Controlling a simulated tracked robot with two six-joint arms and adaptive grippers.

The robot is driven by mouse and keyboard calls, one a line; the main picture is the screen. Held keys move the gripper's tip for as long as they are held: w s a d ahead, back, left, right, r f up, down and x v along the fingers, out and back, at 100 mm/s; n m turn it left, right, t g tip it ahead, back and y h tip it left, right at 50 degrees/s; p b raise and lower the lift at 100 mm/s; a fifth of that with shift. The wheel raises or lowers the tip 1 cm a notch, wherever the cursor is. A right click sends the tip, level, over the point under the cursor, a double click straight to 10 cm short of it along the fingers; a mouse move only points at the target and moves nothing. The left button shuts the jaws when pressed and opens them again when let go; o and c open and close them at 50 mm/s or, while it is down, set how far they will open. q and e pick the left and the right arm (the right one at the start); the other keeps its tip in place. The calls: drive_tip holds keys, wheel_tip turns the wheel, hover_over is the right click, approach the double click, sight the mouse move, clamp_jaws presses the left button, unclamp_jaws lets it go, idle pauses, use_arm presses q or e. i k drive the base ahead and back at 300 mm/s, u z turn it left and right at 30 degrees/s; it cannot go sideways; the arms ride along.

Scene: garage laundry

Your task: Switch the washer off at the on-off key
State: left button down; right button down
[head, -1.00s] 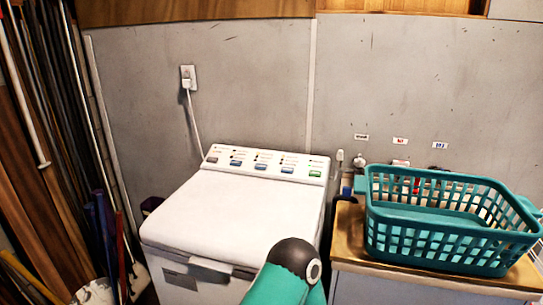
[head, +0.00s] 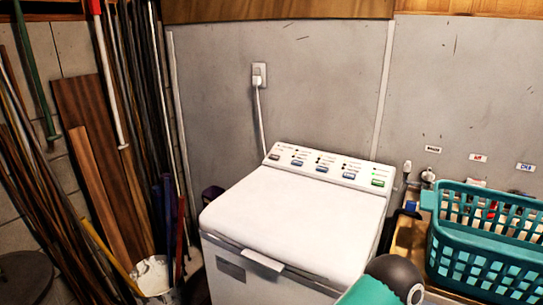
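The white top-loading washer (head: 290,225) stands against the grey wall in the head view, with its lid closed. Its control panel (head: 328,166) runs along the back edge and carries a row of keys: a dark one at the left end, several blue ones, and a green key (head: 378,183) at the right end. The key labels are too small to read, so I cannot tell which is the on-off key. Part of my arm, teal with a dark joint, shows at the bottom right, in front of the washer. Neither gripper is in view.
A teal laundry basket (head: 480,250) sits on a wooden-topped counter (head: 408,240) right of the washer. A plug and cord (head: 259,85) run from the wall outlet down behind the washer. Poles, planks (head: 105,170) and a white bucket (head: 153,277) crowd the left side.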

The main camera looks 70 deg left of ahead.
sight(272, 157)
drive_tip(key=u, duration=0.15)
drive_tip(key=k, duration=2.25)
drive_tip(key=u, duration=0.7)
drive_tip(key=i, duration=1.15)
